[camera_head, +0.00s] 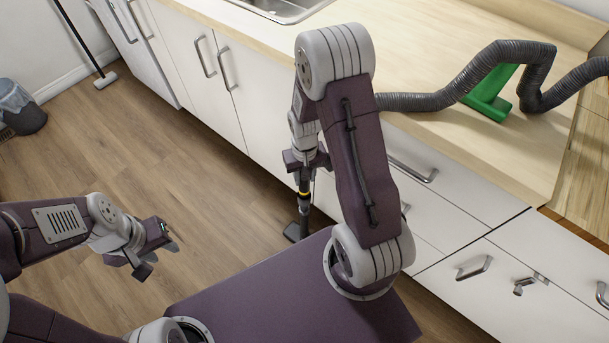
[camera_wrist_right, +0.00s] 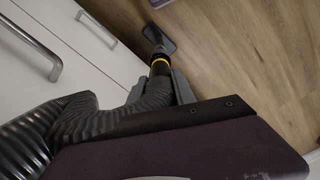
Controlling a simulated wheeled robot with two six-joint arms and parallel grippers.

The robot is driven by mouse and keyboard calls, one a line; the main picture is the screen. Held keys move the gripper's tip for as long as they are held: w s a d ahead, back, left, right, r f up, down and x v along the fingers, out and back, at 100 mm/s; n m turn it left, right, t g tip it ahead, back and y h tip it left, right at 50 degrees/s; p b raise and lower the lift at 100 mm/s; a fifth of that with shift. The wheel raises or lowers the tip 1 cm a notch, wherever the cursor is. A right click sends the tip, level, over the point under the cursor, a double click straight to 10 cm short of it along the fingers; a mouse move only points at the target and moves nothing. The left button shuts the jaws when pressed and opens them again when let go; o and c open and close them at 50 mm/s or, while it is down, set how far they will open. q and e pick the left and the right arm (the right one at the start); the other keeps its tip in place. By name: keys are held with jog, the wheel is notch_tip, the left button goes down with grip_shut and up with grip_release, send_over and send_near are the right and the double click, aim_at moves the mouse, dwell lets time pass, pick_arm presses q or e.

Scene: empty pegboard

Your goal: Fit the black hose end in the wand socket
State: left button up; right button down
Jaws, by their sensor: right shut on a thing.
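The grey ribbed hose (camera_head: 420,103) runs along the counter and passes behind my right arm. In the right wrist view the hose (camera_wrist_right: 88,118) bends up to my right gripper (camera_wrist_right: 158,88), which is shut on its black end (camera_wrist_right: 158,74). My right gripper (camera_head: 306,166) points down in front of the cabinets. A yellow ring (camera_wrist_right: 160,61) shows just past the fingers, in line with the dark wand and its flat floor head (camera_wrist_right: 159,40). The floor head (camera_head: 296,231) is on the wood floor. Whether hose end and socket are joined cannot be told. My left gripper (camera_head: 155,257) is open and empty.
A green object (camera_head: 490,95) lies on the counter under the hose. White cabinets with metal handles (camera_head: 413,170) stand close beside my right gripper. A broom (camera_head: 105,79) and a bin (camera_head: 22,108) are far left. The floor (camera_head: 150,150) between is clear.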

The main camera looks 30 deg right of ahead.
aim_at(305, 185)
jog(key=shift+f+b, duration=1.75)
jog(key=shift+f, duration=0.8)
jog(key=c, duration=0.9)
grip_release()
jog(key=shift+c, duration=0.2)
notch_tip(305, 185, up, 9)
jog(key=p, duration=0.3)
jog(key=shift+p, duration=0.35)
